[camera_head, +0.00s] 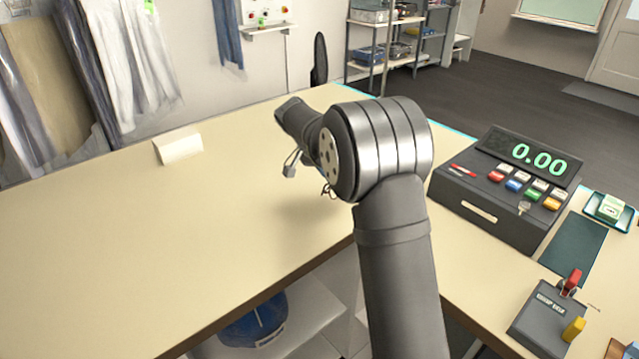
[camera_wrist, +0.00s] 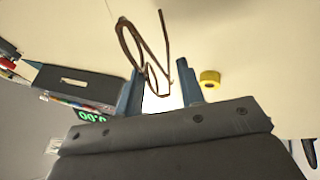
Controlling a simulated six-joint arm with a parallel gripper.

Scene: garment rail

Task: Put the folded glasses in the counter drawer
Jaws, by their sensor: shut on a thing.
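The folded glasses (camera_wrist: 164,40) show in the wrist view as a thin brown frame with a rounded lens rim and slim temples. My gripper (camera_wrist: 158,88) is shut on them, with a blue-grey finger on either side. They stick out beyond the fingertips, above the pale counter. In the head view my arm hides most of the gripper; a small dark reddish bit (camera_head: 327,190) beside the wrist may be part of the glasses. The counter (camera_head: 130,245) shows a bare top and front edge; I cannot make out a counter drawer in either view.
A cash register (camera_head: 480,195) reading 0.00 stands on the right counter. A white folded card (camera_head: 179,146) stands at the left. A yellow ring-shaped roll (camera_wrist: 210,78) lies near the gripper. A blue cap (camera_head: 254,322) is on the shelf below.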

